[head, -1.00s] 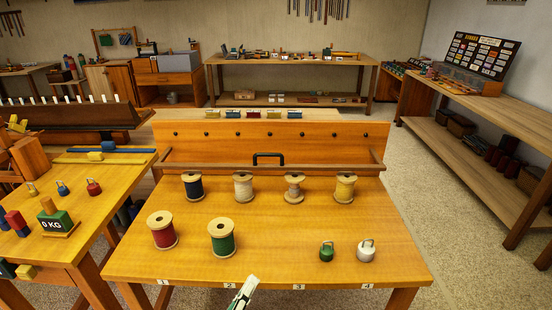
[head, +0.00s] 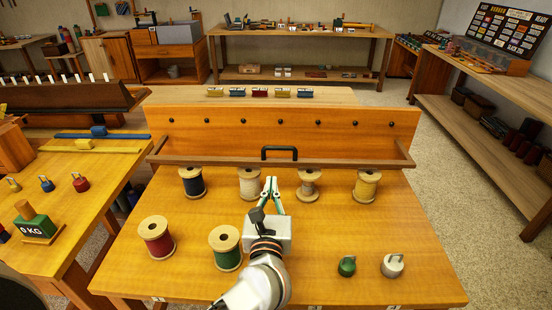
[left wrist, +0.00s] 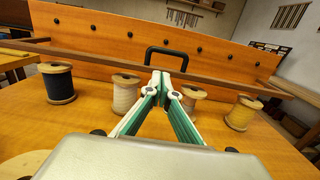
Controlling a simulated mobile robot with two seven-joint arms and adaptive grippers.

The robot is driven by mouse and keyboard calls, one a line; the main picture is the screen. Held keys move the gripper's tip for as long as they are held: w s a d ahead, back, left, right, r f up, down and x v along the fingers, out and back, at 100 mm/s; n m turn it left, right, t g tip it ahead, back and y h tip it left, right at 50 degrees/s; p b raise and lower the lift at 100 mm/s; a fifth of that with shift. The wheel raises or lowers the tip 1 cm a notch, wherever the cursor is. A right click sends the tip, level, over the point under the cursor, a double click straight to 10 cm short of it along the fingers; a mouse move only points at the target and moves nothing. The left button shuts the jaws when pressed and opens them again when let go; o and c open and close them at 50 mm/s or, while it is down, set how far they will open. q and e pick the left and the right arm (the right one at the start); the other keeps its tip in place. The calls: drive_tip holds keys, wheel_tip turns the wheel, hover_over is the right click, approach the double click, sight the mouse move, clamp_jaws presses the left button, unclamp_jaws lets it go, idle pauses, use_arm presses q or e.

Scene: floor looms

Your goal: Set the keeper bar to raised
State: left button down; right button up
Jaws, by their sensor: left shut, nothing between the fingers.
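The keeper bar (head: 215,161) is a long brown wooden rail with a black handle (head: 279,152) at its middle. It lies low across the back of the spool table, in front of the upright panel. In the left wrist view the bar (left wrist: 225,82) and handle (left wrist: 166,57) are just beyond the fingertips. My left gripper (head: 271,181) is shut and empty, over the table and short of the handle, pointing at it. I cannot tell the exact gap, but it looks apart from the handle. My right gripper is not in view.
White (head: 249,184), tan (head: 309,186), blue (head: 192,183) and yellow (head: 367,186) spools stand before the bar. Red (head: 156,238) and green (head: 225,248) spools stand nearer. Green (head: 347,266) and white (head: 392,265) weights sit front right. The table's right middle is clear.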

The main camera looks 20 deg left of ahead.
use_arm(q)
drive_tip(key=shift+s, duration=0.1)
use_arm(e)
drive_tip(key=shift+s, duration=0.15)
use_arm(q)
drive_tip(key=x, duration=1)
drive_tip(key=shift+p, duration=0.35)
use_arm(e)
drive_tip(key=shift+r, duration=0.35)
use_arm(q)
drive_tip(key=shift+r, duration=0.15)
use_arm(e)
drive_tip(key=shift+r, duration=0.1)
